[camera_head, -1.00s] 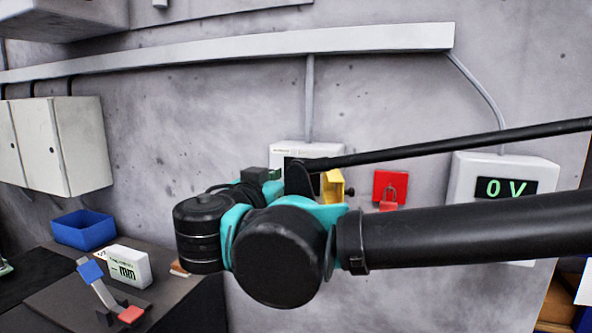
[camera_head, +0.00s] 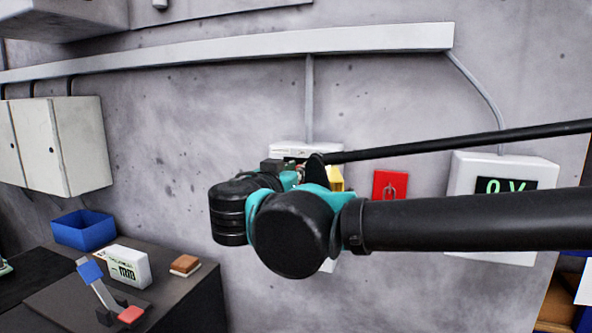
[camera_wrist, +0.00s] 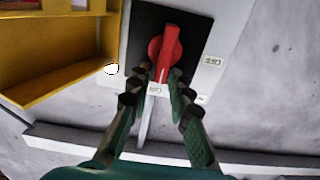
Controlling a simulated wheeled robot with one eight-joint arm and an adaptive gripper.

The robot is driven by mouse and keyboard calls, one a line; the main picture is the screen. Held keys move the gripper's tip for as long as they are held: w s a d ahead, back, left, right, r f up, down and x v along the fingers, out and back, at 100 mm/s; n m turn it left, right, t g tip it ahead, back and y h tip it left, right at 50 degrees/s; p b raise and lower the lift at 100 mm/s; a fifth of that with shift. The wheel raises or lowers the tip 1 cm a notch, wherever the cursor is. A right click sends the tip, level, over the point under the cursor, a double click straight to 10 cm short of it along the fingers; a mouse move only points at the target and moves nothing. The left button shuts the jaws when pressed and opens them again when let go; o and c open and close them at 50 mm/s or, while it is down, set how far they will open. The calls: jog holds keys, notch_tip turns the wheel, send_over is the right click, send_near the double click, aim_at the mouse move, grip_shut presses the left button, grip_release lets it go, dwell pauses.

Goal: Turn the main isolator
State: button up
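The main isolator is a white box (camera_head: 292,149) on the wall, mostly hidden behind my arm in the head view. In the wrist view its red rotary handle (camera_wrist: 168,47) sits on a black plate (camera_wrist: 195,38), its long grip pointing down the picture toward my gripper. A small label sits at the plate's right, another below the handle. My gripper (camera_wrist: 159,73) is open, its two dark fingertips on either side of the handle's lower end. I cannot tell whether either fingertip touches it.
A yellow open-fronted cover (camera_wrist: 62,55) stands left of the handle, close to my left finger; it also shows in the head view (camera_head: 336,178). Right of it hang a red board (camera_head: 381,180) with a padlock outline and a meter (camera_head: 470,172) partly hidden by my arm. A bench (camera_head: 190,290) stands lower left.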

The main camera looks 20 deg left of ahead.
grip_shut()
jog(key=shift+a, duration=0.1)
jog(key=shift+w+a+f+n, duration=0.1)
jog(key=shift+a+f+n, duration=0.35)
jog(key=shift+n, duration=2.5)
jog(key=shift+s+a+f+n, duration=0.1)
jog(key=shift+a+f+n, duration=0.35)
jog(key=shift+n, duration=2.55)
jog(key=shift+w+a+f+n, duration=0.1)
jog(key=shift+a+f+n, duration=0.35)
jog(key=shift+n, duration=2.5)
jog(key=shift+o, duration=2.2)
grip_release()
